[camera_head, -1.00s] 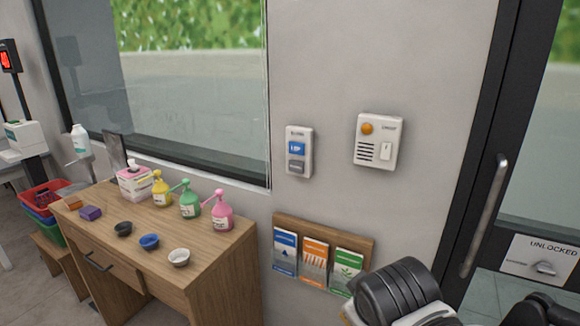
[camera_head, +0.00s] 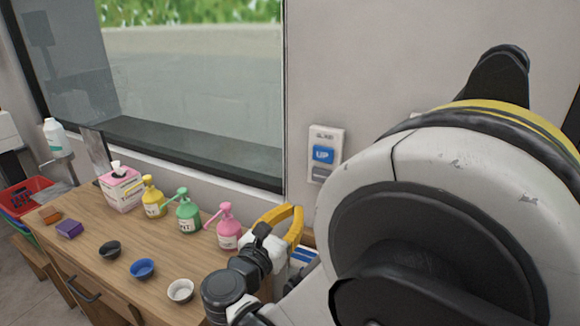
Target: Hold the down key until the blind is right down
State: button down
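The blind's wall switch (camera_head: 325,136) is a white plate right of the window. Its blue UP key (camera_head: 323,154) is visible. Below it is a grey key (camera_head: 321,173), partly hidden by my arm; its label cannot be read. The window (camera_head: 200,75) shows clear glass with the outdoors behind it; no blind is visible in the part in view, and its top is cut off. My gripper (camera_head: 283,224) appears as a yellow-and-dark end below the switch, apart from it in the picture. Its fingers are not clear enough to tell whether they are open or shut.
A wooden desk (camera_head: 75,235) below the window holds yellow, green and pink pump bottles (camera_head: 229,228), a tissue box (camera_head: 121,187) and small bowls (camera_head: 143,269). My large arm link covers the right side, hiding the second wall unit and door.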

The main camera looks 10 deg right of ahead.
jog(key=shift+s, duration=0.1)
jog(key=b+x, duration=0.2)
jog(key=x, duration=1.2)
jog(key=shift+b, duration=0.4)
